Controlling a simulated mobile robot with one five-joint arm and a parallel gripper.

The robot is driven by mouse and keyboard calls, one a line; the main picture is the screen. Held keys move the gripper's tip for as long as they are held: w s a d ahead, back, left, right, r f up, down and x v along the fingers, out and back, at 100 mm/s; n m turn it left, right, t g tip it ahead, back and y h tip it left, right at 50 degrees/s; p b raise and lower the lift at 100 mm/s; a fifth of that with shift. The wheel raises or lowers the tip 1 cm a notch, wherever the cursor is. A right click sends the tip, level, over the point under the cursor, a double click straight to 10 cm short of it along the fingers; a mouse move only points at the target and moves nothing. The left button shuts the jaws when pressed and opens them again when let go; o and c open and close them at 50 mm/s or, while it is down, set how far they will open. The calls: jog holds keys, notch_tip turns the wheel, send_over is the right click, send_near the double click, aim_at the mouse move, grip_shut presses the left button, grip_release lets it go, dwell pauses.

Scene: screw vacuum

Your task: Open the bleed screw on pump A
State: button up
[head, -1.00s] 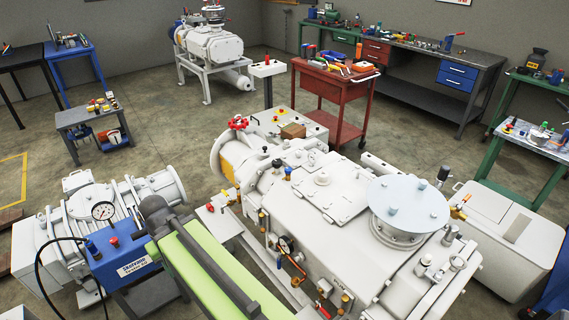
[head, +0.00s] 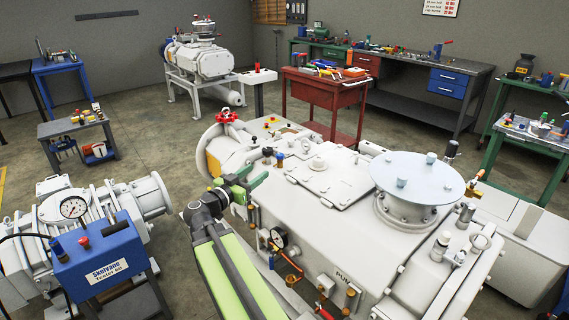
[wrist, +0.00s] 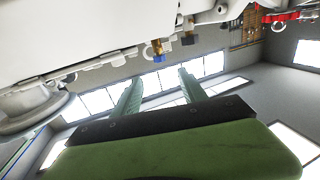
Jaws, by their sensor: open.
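The large white pump (head: 330,220) fills the right front of the head view. A label on its side begins with "PUM"; the letter after it cannot be read. A small brass fitting with a blue cap (head: 279,160) stands on its top near the far end; a similar one shows in the wrist view (wrist: 157,50), above and between my fingers. I cannot tell whether this is the bleed screw. My gripper (head: 251,186) is open and empty, with green fingers, beside the pump's near left edge. Both fingers (wrist: 158,83) show apart in the wrist view.
A round gauge (head: 278,238) and brass pipes stick out from the pump's side near my arm. A red handwheel (head: 227,116) is at its far end. A blue tester box (head: 104,262) and a smaller pump stand left. A red cart (head: 325,92) stands behind.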

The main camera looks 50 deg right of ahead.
aim_at(283, 154)
jog(key=d, duration=0.5)
jog(key=w+d, duration=0.1)
jog(key=d, duration=0.5)
jog(key=w+d, duration=0.1)
jog(key=d, duration=0.5)
jog(key=shift+w+d, duration=0.1)
jog(key=shift+w, duration=0.15)
grip_shut()
